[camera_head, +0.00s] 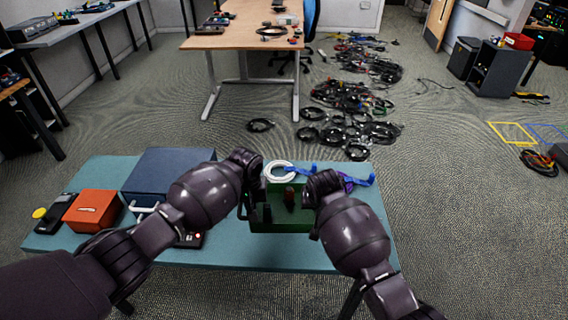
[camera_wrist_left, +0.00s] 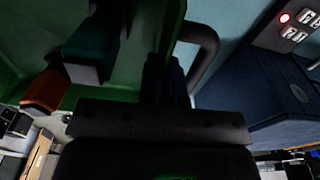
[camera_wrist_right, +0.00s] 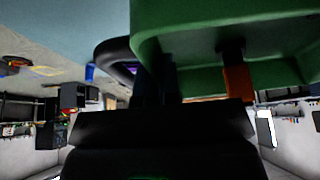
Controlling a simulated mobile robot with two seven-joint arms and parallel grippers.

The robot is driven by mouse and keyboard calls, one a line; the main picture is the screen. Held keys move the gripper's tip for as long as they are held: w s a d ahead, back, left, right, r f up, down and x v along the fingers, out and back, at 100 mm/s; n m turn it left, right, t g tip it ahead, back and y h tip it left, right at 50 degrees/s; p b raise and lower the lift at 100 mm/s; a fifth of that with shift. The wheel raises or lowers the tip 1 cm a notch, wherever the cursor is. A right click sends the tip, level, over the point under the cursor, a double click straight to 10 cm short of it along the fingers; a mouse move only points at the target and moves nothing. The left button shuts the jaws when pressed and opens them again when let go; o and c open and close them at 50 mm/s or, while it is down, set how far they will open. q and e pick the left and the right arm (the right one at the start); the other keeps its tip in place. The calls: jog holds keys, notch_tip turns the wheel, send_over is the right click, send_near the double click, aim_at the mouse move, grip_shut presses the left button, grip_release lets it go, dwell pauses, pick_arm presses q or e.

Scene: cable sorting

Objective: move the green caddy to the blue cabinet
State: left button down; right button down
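Fingertips are partly hidden in shadow. The blue cabinet (camera_head: 168,165), with a pale handle, stands left of the caddy, partly behind my left arm.
An orange box (camera_head: 92,210), a black device (camera_head: 55,213) and a yellow disc (camera_head: 39,213) lie at the table's left. A white cable coil (camera_head: 279,171) and blue cables (camera_head: 358,180) lie behind the caddy. The teal table (camera_head: 225,257) has bare room along its front.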

pick_arm(q)
jog(key=shift+a+r, duration=0.1)
jog(key=shift+r, duration=0.1)
pick_arm(e)
jog(key=shift+r, duration=0.15)
